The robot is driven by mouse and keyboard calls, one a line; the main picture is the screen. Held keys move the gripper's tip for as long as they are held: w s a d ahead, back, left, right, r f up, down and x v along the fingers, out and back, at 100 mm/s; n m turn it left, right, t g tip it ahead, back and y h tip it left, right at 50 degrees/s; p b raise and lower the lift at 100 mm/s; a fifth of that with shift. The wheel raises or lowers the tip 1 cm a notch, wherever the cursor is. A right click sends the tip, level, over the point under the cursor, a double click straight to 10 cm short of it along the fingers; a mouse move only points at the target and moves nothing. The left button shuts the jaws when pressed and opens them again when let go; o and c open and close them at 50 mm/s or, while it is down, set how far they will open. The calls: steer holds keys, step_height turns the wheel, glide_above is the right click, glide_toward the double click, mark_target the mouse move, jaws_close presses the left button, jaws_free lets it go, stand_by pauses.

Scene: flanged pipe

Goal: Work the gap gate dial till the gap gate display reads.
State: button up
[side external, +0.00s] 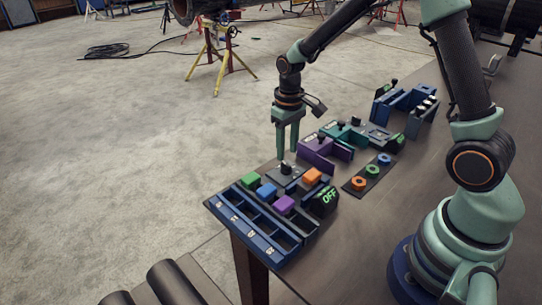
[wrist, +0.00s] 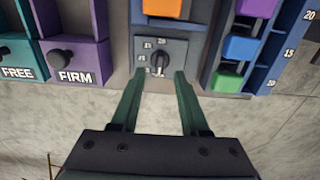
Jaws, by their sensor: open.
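The dial (wrist: 160,62) is a dark knob on a grey plate with small number marks around it, partly too small to read. In the side view the dial (side external: 286,167) stands among the coloured blocks. In the wrist view my gripper's fingertips (wrist: 159,73) lie on either side of the knob's near edge; I cannot tell any contact.
A blue rack (side external: 245,223) with numbered slots stands by the table edge, with green, blue, purple and orange blocks close by. A purple fixture (side external: 318,150) marked FIRM in the wrist view and a teal one stand beyond. A dark strip (side external: 350,186) holds coloured rings.

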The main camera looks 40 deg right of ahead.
mark_target(286, 164)
steer(key=shift+f, duration=2.25)
jaws_close()
